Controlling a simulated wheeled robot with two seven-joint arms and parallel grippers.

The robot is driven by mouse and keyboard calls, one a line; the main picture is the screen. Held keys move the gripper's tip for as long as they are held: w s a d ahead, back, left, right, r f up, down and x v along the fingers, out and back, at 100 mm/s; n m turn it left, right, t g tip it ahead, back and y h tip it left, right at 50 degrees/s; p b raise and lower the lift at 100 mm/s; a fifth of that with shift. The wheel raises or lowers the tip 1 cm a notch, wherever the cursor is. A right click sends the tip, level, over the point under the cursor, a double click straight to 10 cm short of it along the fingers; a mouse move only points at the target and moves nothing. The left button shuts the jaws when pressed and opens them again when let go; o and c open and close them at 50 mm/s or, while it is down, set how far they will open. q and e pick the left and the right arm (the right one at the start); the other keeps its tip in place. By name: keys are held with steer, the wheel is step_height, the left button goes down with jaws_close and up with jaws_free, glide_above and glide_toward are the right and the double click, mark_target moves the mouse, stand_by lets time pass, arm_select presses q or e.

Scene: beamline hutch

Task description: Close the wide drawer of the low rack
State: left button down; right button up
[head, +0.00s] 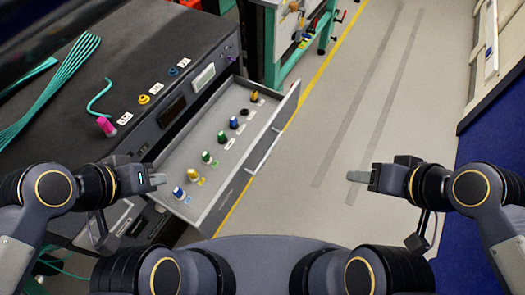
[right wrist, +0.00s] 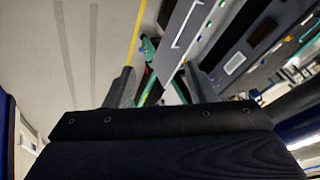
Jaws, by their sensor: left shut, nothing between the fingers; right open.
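The wide drawer (head: 219,150) of the low rack (head: 178,62) is pulled out in the head view, at left of centre. Its front panel with a long handle (head: 263,152) faces right, and the handle also shows in the right wrist view (right wrist: 186,22). Several coloured knob-like pieces stand in a row inside it, with small labels. My left gripper (head: 158,180) is shut and empty, near the drawer's near end; I cannot tell whether it touches. My right gripper (head: 358,176) is open and empty over the floor, right of the drawer and apart from it.
The rack's dark top holds teal cables (head: 60,85), a pink-ended tool (head: 106,126) and small labelled parts. A green-framed bench (head: 300,40) stands behind the drawer. Bare floor (head: 345,120) with a yellow line lies right of the drawer. A blue panel (head: 490,135) bounds the right side.

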steer(key=shift+w+f, duration=0.1)
steer(key=shift+f, duration=0.05)
steer(key=shift+c, duration=1.2)
steer(key=w+a+f+y+b, duration=0.1)
steer(key=w+f+b, duration=0.1)
steer(key=f+b, duration=0.1)
steer(key=w+a+f+m+b, duration=0.1)
steer(key=w+a+f+b, duration=0.1)
steer(key=w+f+b, duration=0.1)
steer(key=w+a+f+y+b, duration=0.1)
steer(key=w+a+f+b, duration=0.1)
steer(key=b, duration=0.3)
steer(key=shift+w+a+f+y+b, duration=0.15)
steer(key=shift+w+f+y+b, duration=0.2)
steer(key=shift+w+f, duration=0.15)
jaws_close()
steer(key=m+y+b, duration=0.2)
steer(key=m+b, duration=0.1)
steer(key=b, duration=0.7)
glide_toward(256, 153)
steer(key=shift+g, duration=0.4)
steer(key=b+x, duration=0.1)
steer(key=x, duration=0.3)
steer(key=b+x, duration=0.1)
steer(key=x, duration=0.1)
steer(key=shift+w+b, duration=0.25)
steer(key=shift+b, duration=0.05)
steer(key=shift+w, duration=0.15)
